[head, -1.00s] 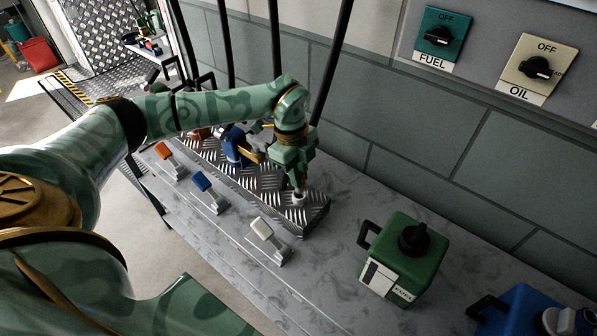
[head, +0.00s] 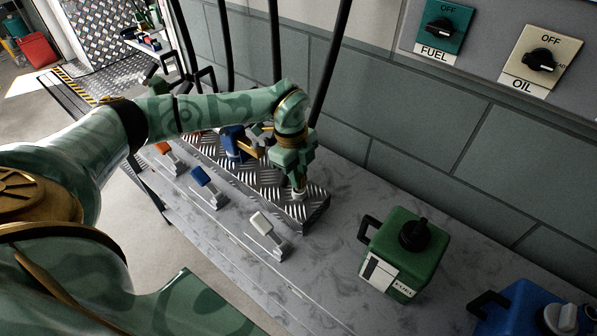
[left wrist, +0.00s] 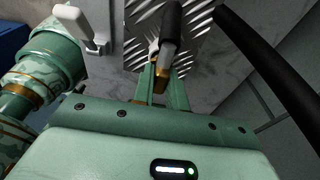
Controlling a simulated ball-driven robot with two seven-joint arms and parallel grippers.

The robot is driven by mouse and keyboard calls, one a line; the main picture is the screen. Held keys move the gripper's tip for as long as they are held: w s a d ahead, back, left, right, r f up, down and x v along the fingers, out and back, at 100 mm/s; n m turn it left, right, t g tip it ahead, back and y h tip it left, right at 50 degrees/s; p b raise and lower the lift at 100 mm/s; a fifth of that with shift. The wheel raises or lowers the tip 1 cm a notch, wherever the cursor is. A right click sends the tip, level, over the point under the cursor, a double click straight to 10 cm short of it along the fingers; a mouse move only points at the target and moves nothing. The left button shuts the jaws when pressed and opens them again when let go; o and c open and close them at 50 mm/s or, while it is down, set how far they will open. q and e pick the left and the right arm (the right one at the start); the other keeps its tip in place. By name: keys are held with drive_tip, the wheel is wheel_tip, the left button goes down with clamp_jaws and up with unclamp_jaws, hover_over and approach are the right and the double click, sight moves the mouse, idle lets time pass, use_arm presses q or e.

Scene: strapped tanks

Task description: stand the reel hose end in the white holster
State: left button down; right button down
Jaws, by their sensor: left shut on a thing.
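My left gripper (head: 298,183) points down at the near right end of a diamond-plate base. It is shut on the hose end (left wrist: 167,52), which shows between the fingers in the left wrist view as a grey piece with a black sleeve. The white holster (head: 299,196) sits on the plate directly under the fingertips. The hose end's lower part is hidden at the holster, so I cannot tell how deep it sits. My right gripper is not in view.
Orange (head: 162,148), blue (head: 201,176) and white (head: 262,223) paddle levers line the bench front. A blue piece (head: 232,143) stands on the plate behind my gripper. A green fuel can (head: 403,250) and a blue can (head: 525,310) stand right. Black hoses hang behind.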

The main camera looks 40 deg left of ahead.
use_arm(q)
drive_tip(key=shift+f, duration=0.55)
drive_tip(key=c, duration=1.3)
unclamp_jaws()
drive_tip(key=r+p, duration=0.1)
drive_tip(key=r, duration=0.4)
drive_tip(key=a+r+p, duration=0.1)
drive_tip(key=r, duration=0.4)
drive_tip(key=a+r+p, duration=0.1)
drive_tip(key=r, duration=0.5)
drive_tip(key=shift+w+a, duration=0.1)
drive_tip(key=shift+a, duration=0.1)
